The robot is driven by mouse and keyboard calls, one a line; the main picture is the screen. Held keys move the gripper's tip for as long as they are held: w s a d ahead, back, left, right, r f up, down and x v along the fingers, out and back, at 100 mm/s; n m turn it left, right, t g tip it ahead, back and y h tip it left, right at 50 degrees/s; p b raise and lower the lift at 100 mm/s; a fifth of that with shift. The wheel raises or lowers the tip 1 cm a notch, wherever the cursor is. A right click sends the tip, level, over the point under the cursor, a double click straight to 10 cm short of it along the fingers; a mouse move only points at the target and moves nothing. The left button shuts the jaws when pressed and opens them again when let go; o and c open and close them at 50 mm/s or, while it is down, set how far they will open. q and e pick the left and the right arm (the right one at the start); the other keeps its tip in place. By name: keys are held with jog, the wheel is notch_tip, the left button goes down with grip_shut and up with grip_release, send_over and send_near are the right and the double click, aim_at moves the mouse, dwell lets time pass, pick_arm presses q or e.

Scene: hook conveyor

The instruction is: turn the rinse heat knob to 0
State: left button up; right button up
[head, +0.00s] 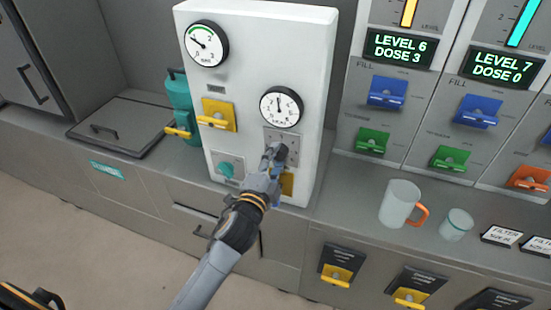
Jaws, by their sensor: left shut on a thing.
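A white machine housing (255,20) stands on the counter. A small square grey scale plate (272,132) with marks sits on its front, below the lower right dial. My left gripper (276,153) is at this plate, shut on a knob there, which I take to be the rinse heat knob. The gripper's fingers cover the knob, so its pointer and setting cannot be read. The label is too small to read. My right gripper is not in view.
Two round dials, upper left (206,44) and lower right (281,107), sit above my gripper. A yellow lever (216,115) and a teal knob (226,170) are to its left. A mug (398,204) and cup (456,225) stand on the counter at right.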

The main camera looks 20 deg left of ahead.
pick_arm(q)
jog(key=n, duration=0.4)
jog(key=shift+n+p, duration=0.35)
jog(key=shift+n, duration=0.05)
jog(key=n+p, duration=0.1)
jog(key=n, duration=0.3)
jog(key=shift+f, duration=0.1)
jog(key=o, duration=1.2)
jog(key=shift+s, duration=0.15)
jog(key=s, duration=1.1)
jog(key=shift+s+a, duration=0.2)
jog(key=shift+s, duration=0.2)
jog(key=shift+f, duration=0.1)
